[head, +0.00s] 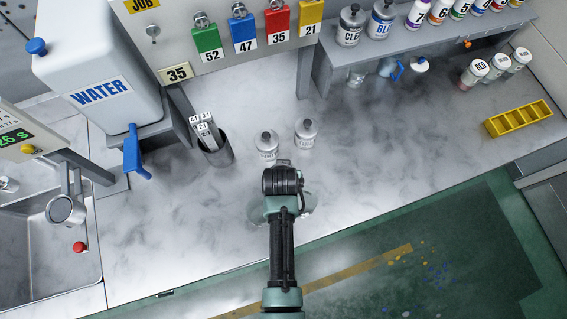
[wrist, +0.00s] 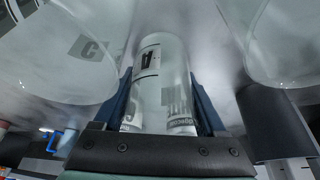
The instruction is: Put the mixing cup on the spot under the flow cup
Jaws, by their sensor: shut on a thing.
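In the wrist view, my gripper (wrist: 162,85) has its two dark blue fingers on either side of a clear, frosted-looking mixing cup (wrist: 160,62) with dark marks, and it is shut on it. In the head view my own arm covers the held cup, so its height above the counter cannot be told. The flow cup (head: 64,209) is a metal cup hanging from a bracket at the far left, by the sink, well away from my gripper. The spot under it is not clearly visible.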

